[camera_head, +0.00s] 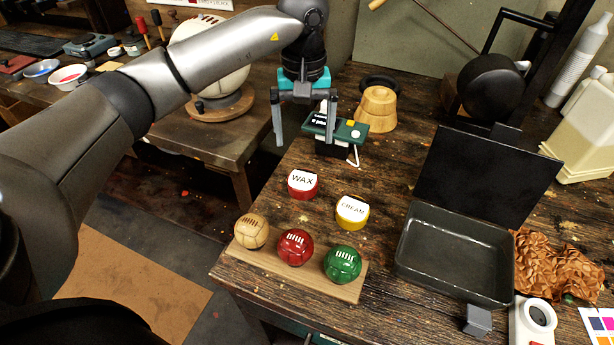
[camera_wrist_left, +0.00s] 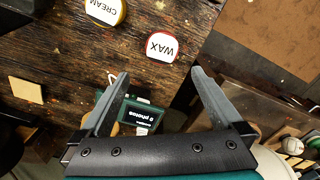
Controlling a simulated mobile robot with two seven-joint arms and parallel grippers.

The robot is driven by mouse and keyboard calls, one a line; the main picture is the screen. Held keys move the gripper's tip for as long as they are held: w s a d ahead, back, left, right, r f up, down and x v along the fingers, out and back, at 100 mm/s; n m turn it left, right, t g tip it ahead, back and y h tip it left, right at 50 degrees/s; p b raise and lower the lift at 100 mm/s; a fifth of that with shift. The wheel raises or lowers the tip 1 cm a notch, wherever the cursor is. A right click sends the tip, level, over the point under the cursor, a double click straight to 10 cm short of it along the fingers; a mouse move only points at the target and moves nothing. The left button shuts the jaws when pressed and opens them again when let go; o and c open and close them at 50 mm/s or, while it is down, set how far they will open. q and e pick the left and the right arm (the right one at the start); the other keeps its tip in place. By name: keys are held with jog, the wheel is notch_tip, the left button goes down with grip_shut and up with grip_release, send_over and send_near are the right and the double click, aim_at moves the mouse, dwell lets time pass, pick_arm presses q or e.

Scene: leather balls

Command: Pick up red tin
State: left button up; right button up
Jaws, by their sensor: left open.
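The red tin (camera_head: 302,184) has a white lid marked WAX and stands upright on the wooden table, left of a yellow tin (camera_head: 352,212) marked CREAM. In the left wrist view the red tin (camera_wrist_left: 162,47) lies beyond the fingertips, between their lines, and the yellow tin (camera_wrist_left: 105,11) is at the top edge. My left gripper (camera_head: 304,142) is open and empty, above and behind the red tin in the head view; its fingers also show in the left wrist view (camera_wrist_left: 160,75). My right gripper is not in view.
A wooden board with tan, red and green balls (camera_head: 295,247) is in front of the tins. A dark tray (camera_head: 455,252) with a raised lid stands right. A green-and-black device (camera_head: 336,131) is near my left gripper. The table's left edge is close to the red tin.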

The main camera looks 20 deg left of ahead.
aim_at(303, 179)
pick_arm(q)
jog(key=f, duration=0.8)
jog(key=f+b, duration=0.1)
jog(key=f, duration=0.4)
jog(key=shift+s+a+f, duration=0.1)
jog(key=shift+s, duration=0.15)
jog(key=c, duration=1.3)
